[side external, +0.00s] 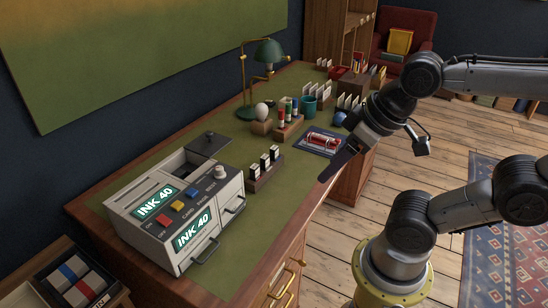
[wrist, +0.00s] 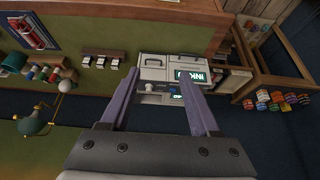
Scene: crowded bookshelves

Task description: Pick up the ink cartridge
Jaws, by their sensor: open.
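No object is clearly labelled as the ink cartridge. Possible ones are the small black-and-white blocks in a wooden holder (side external: 265,168), also in the wrist view (wrist: 103,59), and a red cylindrical item (side external: 323,140) on a dark blue mat, also in the wrist view (wrist: 33,33). A grey machine (side external: 178,205) reads "INK 40" on two panels and has an opening in its top. My gripper (side external: 329,171) is over the desk's front edge, near the mat. In the wrist view its two fingers (wrist: 158,77) are apart and empty, with the machine seen beyond.
A brass lamp with a green shade (side external: 267,52), an egg-like white object (side external: 262,110), a rack of coloured tubes (side external: 288,122) and a teal cup (side external: 309,105) crowd the desk's back. Coloured blocks lie in a tray (side external: 45,292) at lower left. The green desktop near the front is partly clear.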

